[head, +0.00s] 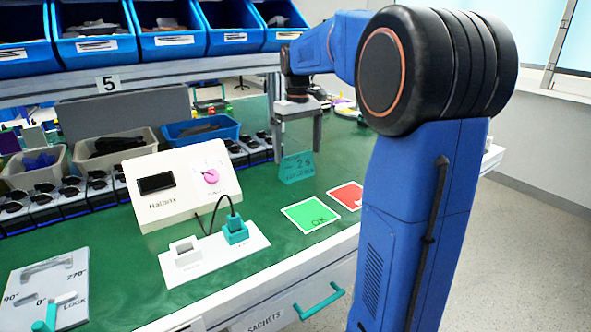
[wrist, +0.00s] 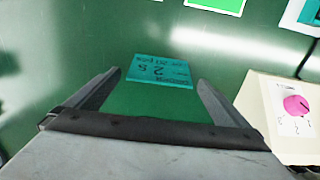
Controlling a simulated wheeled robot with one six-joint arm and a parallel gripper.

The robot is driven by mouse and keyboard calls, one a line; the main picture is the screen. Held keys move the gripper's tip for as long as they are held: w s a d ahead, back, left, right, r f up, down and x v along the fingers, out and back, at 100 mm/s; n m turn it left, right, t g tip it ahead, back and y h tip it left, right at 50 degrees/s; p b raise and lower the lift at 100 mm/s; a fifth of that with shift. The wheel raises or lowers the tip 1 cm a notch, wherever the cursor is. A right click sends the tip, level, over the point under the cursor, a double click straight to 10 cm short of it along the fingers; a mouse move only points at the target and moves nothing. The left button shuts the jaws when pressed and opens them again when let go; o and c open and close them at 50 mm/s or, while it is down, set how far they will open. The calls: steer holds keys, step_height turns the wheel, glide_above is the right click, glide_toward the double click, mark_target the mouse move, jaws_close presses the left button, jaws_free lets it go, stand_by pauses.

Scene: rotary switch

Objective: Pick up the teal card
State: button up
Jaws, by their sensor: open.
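The teal card (head: 297,168) stands or leans on the green bench top in the head view, below my gripper. It also shows in the wrist view (wrist: 160,71), with dark writing on it, beyond and between the fingertips. My gripper (head: 298,145) is open and points down at the card. In the wrist view its two fingers (wrist: 158,80) are spread to either side of the card, with nothing held between them. I cannot tell whether the fingers touch the card.
A white Halbrix box (head: 170,205) with a pink knob (head: 211,176) stands to the left. A white plate (head: 205,265) with a teal plug (head: 235,230) lies before it. Green (head: 310,214) and red (head: 346,194) cards lie to the right. Bins (head: 200,128) line the back.

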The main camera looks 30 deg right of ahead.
mark_target(297, 166)
steer(key=shift+w+f, duration=0.15)
steer(key=shift+f, duration=1.5)
steer(key=shift+w+f, duration=0.15)
steer(key=shift+f, duration=1.45)
steer(key=c, duration=0.9)
